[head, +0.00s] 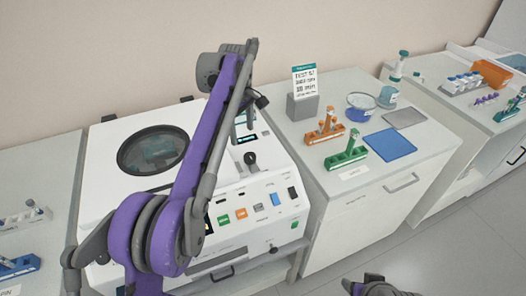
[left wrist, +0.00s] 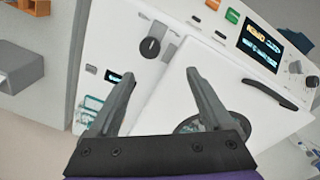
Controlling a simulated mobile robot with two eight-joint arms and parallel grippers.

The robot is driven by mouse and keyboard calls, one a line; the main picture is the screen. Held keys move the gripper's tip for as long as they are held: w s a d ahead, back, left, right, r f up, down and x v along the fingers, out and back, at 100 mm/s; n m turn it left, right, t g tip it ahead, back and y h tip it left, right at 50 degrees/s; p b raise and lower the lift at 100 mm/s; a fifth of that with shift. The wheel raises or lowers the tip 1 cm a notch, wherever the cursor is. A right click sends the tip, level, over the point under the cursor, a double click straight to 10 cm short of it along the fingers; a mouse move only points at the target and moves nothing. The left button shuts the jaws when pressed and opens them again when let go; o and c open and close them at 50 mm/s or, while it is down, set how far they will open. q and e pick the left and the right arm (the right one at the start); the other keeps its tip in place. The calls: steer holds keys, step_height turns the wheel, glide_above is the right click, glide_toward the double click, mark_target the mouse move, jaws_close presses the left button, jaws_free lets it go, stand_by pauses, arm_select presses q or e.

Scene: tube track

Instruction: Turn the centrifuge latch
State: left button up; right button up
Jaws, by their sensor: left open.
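The white centrifuge (head: 100,160) stands on the left bench, its lid with a round dark window (head: 153,150) lying shut. The latch, a dark round knob (head: 250,158), sits on its top at the right; it also shows in the left wrist view (left wrist: 150,47), with a light line across its face. My left gripper (head: 243,135) hangs above the centrifuge, close to the knob in the head view. In the left wrist view its two fingers (left wrist: 162,78) are spread and empty, with the knob beyond the tips, apart from them.
The front panel has green, orange and blue buttons (head: 275,199). On the right bench stand a sign (head: 304,82), an orange rack (head: 325,134), a green rack (head: 346,158) and a blue mat (head: 389,143). My purple left arm covers part of the centrifuge.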

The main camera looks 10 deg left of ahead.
mark_target(250, 155)
arm_select(q)
steer(key=shift+n+g, duration=0.3)
steer(key=shift+n, duration=0.3)
steer(key=f, duration=0.4)
steer(key=w+d+f+b, duration=0.1)
steer(key=f, duration=0.2)
steer(key=w+f, duration=0.1)
steer(key=f, duration=0.3)
steer(key=shift+w+d+f+b, duration=0.1)
steer(key=shift+d+f+b, duration=0.1)
steer(key=shift+f+b, duration=0.15)
arm_select(e)
steer(key=shift+s+d+f, duration=0.25)
steer(key=shift+f, duration=0.35)
steer(key=shift+s+d+f, duration=0.2)
steer(key=shift+s+f, duration=0.05)
steer(key=shift+f, duration=0.35)
arm_select(q)
jaws_close()
